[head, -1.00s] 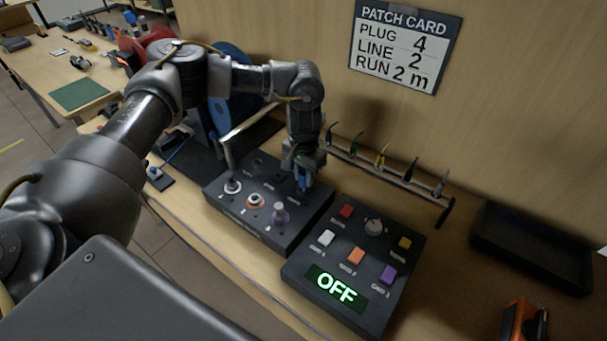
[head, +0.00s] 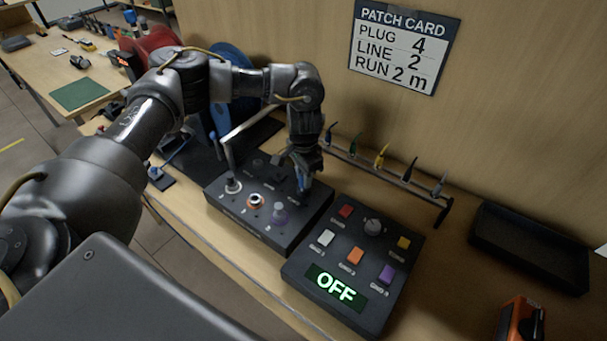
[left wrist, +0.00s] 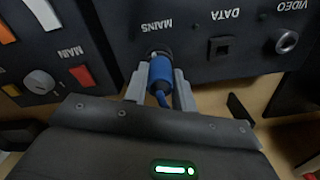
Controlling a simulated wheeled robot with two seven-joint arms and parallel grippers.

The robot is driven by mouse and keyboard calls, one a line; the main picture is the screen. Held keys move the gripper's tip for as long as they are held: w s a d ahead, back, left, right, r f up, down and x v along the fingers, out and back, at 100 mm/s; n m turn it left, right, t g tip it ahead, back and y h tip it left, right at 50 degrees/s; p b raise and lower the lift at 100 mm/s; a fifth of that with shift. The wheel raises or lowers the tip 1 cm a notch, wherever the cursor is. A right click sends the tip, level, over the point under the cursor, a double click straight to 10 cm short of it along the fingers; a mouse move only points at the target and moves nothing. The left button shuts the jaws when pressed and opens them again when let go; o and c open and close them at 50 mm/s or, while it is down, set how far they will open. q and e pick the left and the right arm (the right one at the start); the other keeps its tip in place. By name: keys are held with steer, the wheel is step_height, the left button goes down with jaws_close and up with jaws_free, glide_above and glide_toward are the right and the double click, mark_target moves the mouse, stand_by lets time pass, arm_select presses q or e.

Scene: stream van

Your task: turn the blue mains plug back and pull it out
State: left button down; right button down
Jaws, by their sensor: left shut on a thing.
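The blue mains plug (left wrist: 161,72) is at the MAINS socket (left wrist: 157,52) of the black socket box (head: 268,222). My left gripper (left wrist: 160,88) is shut on the plug, one finger on each side of it, in the left wrist view. In the head view the left gripper (head: 303,183) points down at the box's back right corner, and the plug is mostly hidden by the fingers there. A blue cable runs from the plug toward the gripper body. I cannot tell how far the plug sits in the socket. My right gripper is not in view.
A control box (head: 350,262) with coloured buttons and a lit OFF display stands to the right. A rack (head: 385,180) with several coloured leads runs behind it. A black tray (head: 530,248) lies at the far right. DATA (left wrist: 220,48) and VIDEO (left wrist: 287,42) sockets sit beside MAINS.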

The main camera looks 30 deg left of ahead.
arm_select(q)
steer(key=shift+m, duration=1.2)
steer(key=shift+m, duration=0.6)
steer(key=shift+r+p, duration=0.25)
steer(key=shift+p, duration=0.1)
steer(key=shift+r+p, duration=0.3)
steer(key=shift+p, duration=0.05)
steer(key=shift+r+p, duration=0.3)
steer(key=shift+p, duration=0.05)
steer(key=shift+r+p, duration=0.3)
steer(key=shift+r+p, duration=0.45)
steer(key=shift+p, duration=0.15)
